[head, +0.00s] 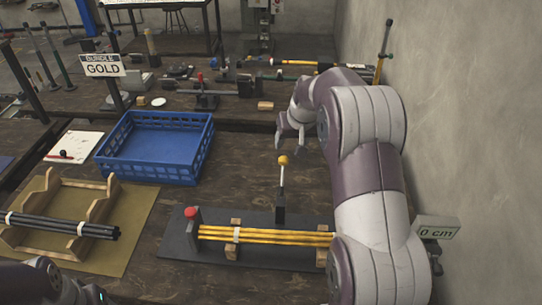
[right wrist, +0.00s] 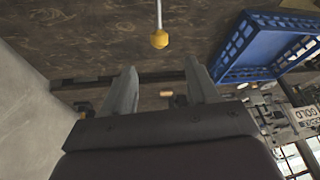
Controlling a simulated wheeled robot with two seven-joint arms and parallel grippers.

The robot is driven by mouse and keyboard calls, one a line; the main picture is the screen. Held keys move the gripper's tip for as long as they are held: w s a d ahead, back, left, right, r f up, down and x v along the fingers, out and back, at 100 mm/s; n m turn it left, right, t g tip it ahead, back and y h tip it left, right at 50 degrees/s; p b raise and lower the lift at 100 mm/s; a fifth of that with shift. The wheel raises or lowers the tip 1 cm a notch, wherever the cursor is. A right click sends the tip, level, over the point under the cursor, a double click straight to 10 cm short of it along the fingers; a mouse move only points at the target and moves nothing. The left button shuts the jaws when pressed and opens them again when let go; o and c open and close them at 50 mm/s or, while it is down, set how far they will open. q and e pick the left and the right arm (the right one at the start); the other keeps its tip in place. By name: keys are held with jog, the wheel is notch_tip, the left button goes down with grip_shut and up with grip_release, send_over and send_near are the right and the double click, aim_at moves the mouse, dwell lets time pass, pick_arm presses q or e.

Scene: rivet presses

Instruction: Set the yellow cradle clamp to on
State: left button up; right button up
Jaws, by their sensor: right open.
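The clamp lever stands upright behind the bundle of yellow rods, a thin pale rod with a yellow knob (head: 284,160) on top and a dark post (head: 280,208) below. The knob also hangs into the top of the right wrist view (right wrist: 159,40). The yellow rods (head: 265,235) lie across small wooden blocks on a dark base plate (head: 200,255). My right gripper (head: 291,135) is open and empty, above and beyond the knob in the head view. In the right wrist view its two fingers (right wrist: 162,88) are spread apart, with the knob beyond their tips. My left gripper is out of view.
A red-topped post (head: 191,214) stands at the rods' left end. A blue crate (head: 155,172) is behind left; a wooden cradle (head: 52,178) with dark rods (head: 65,225) is at the left. A grey wall (head: 460,120) bounds the right side.

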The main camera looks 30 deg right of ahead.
aim_at(284, 158)
pick_arm(q)
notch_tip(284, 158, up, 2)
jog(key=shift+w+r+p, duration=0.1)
jog(key=shift+p, duration=0.8)
pick_arm(e)
jog(key=x, duration=1.1)
jog(key=shift+d+f, duration=0.1)
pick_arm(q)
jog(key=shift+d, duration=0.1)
